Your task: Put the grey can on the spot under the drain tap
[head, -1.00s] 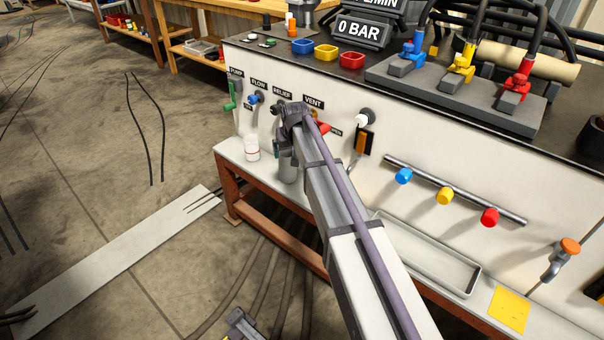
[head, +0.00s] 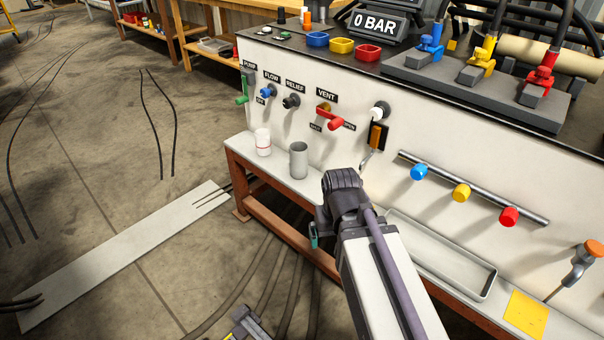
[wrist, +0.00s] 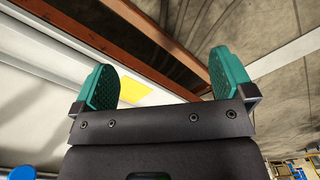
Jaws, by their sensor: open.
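The grey can (head: 298,160) stands upright on the narrow white ledge, towards its left end. The drain tap (head: 585,262), with an orange knob, is on the panel at the far right. A yellow square (head: 526,314) marks the ledge below it. It also shows as a yellow patch in the wrist view (wrist: 133,92). My gripper (head: 314,237) is in front of the ledge, right of the can and apart from it. In the wrist view its two teal fingers (wrist: 165,78) are spread with nothing between them.
A white cup with a red band (head: 263,142) stands just left of the can. A shallow grey tray (head: 440,252) lies on the ledge between the can and the yellow square. Valve handles, such as the red vent lever (head: 335,123), stick out above the ledge.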

